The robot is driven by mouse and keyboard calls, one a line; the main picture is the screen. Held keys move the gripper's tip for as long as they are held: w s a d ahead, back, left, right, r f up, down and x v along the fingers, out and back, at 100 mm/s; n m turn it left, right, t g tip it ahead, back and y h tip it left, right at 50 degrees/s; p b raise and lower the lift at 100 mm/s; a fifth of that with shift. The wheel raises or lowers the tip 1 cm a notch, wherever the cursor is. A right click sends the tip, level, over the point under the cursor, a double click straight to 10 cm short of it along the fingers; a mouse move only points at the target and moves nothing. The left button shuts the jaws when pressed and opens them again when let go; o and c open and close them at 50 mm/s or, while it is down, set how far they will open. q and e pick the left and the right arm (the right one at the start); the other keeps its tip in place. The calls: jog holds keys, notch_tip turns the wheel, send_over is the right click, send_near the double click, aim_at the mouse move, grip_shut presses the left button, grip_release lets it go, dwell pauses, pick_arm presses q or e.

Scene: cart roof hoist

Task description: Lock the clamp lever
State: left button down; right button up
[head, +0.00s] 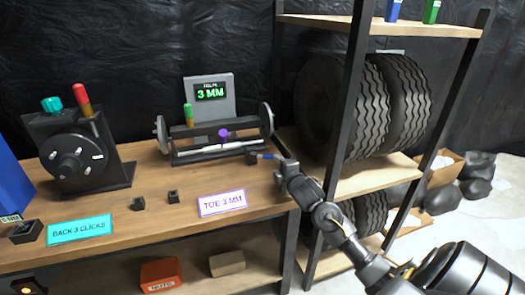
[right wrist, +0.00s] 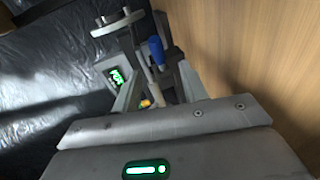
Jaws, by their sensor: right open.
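A blue-handled lever (head: 268,157), seemingly the clamp lever, sits low at the right end of the toe fixture (head: 215,155) on the wooden bench. Its blue grip (right wrist: 157,50) points up in the right wrist view. My right gripper (head: 279,163) is open, just right of the lever in the head view. In the right wrist view the blue grip shows between or just beyond the fingers (right wrist: 153,75); I cannot tell whether they touch it. The fixture has a purple knob (head: 223,133), a green-topped handle (head: 188,114) and a display (head: 210,92) reading 3 MM. My left gripper is out of view.
A black device with a dial (head: 75,160) and a red-topped lever (head: 82,94) stands at the bench's left. Two small black blocks (head: 172,196) and a TOE 3 MM sign (head: 222,203) lie in front of the fixture. A rack post (head: 350,80) and tyres (head: 385,105) stand right.

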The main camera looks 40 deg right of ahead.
aim_at(271, 158)
jog(key=shift+w+a, duration=0.15)
jog(key=shift+w, duration=0.05)
jog(key=shift+r, duration=0.15)
jog(key=shift+d, duration=0.25)
jog(key=x, duration=0.6)
jog(key=b+x, duration=0.1)
jog(key=x, duration=0.2)
jog(key=shift+d, duration=0.3)
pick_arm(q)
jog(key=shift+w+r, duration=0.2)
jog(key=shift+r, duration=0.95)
pick_arm(e)
jog(key=shift+w, duration=0.4)
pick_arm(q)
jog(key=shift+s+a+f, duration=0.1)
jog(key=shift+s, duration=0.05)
pick_arm(e)
grip_shut()
